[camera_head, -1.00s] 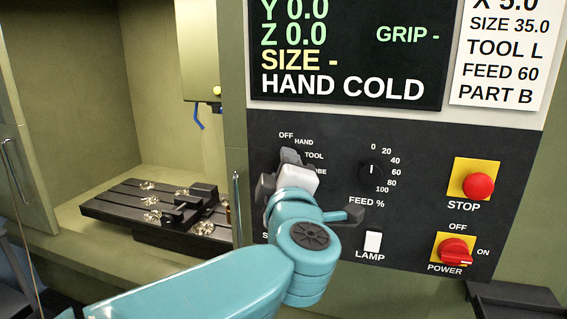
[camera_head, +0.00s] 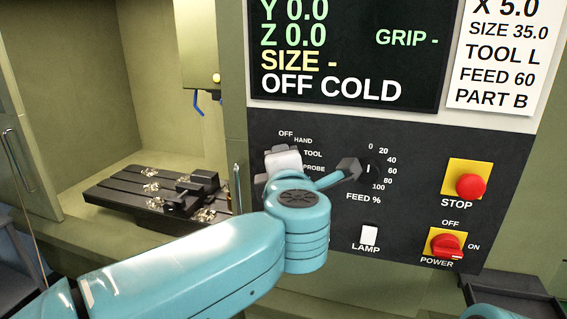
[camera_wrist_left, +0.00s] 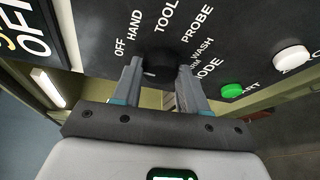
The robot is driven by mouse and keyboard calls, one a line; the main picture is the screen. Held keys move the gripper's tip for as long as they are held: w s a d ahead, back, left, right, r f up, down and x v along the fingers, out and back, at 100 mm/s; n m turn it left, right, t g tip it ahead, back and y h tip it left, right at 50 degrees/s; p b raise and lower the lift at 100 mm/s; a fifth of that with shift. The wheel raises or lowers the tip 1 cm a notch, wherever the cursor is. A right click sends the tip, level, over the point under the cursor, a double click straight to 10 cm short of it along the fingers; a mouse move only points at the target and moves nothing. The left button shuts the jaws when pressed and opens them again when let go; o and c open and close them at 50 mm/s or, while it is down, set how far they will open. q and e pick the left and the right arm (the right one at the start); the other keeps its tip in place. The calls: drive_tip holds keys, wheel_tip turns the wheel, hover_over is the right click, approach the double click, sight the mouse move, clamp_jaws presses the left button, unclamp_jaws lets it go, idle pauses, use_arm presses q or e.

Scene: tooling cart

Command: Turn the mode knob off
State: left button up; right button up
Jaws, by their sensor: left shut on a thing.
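The dark mode knob (camera_wrist_left: 158,68) shows between my left gripper's fingers in the left wrist view, with the labels OFF, HAND, TOOL and PROBE around it. My left gripper (camera_wrist_left: 160,80) is shut on it, one finger on each side. In the head view my left gripper (camera_head: 282,165) is at the knob's place, beside the labels, and it hides the knob. The knob's pointer cannot be made out. The display (camera_head: 345,55) above reads OFF COLD.
On the same panel are the FEED % dial (camera_head: 369,169), the red STOP button (camera_head: 471,186), the white LAMP switch (camera_head: 369,235) and the red POWER knob (camera_head: 446,246). A green button (camera_wrist_left: 232,90) is near my left gripper. At left is an open bay with a dark slotted table (camera_head: 120,193).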

idle(0.3)
use_arm(q)
drive_tip(key=o, duration=1.1)
drive_tip(key=shift+c, duration=0.2)
drive_tip(key=s+r+b, duration=0.2)
drive_tip(key=s+b, duration=0.2)
drive_tip(key=s, duration=1.2)
drive_tip(key=shift+d+r, duration=0.15)
drive_tip(key=shift+d, duration=0.25)
